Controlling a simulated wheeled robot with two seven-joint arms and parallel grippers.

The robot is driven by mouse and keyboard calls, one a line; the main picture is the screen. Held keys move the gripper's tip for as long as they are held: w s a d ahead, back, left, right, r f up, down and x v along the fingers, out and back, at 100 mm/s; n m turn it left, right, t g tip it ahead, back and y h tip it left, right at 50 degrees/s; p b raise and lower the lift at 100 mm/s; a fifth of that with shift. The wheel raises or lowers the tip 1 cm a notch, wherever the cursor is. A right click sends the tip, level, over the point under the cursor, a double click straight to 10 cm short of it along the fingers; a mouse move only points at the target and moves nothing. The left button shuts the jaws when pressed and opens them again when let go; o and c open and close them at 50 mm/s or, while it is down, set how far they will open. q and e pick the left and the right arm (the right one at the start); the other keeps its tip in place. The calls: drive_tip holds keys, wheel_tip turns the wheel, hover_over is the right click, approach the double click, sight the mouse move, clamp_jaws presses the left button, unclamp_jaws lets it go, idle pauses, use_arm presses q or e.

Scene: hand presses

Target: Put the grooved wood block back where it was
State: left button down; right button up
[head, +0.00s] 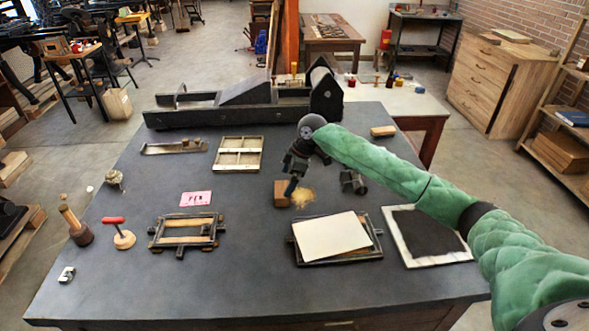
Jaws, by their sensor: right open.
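A small brown wood block (281,194) stands on the dark table near its middle; I cannot make out a groove in it at this size. Another, lighter wood block (383,131) lies flat near the table's back right edge. My left gripper is not in view.
A tan pile (303,197) lies right beside the brown block. A frame with a pale sheet (330,236) and a black panel (428,236) lie in front. A wooden frame (187,231), a pink card (196,198) and a divided tray (238,154) are left. A long press (245,103) fills the back.

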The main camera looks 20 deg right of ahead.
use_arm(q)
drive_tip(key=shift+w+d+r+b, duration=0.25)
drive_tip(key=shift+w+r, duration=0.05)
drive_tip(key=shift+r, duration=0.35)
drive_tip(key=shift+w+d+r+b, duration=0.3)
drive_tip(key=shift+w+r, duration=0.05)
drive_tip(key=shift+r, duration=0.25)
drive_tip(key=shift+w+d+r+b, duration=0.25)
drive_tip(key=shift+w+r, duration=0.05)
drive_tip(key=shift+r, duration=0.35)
use_arm(e)
drive_tip(key=v, duration=0.6)
drive_tip(key=shift+r, duration=0.15)
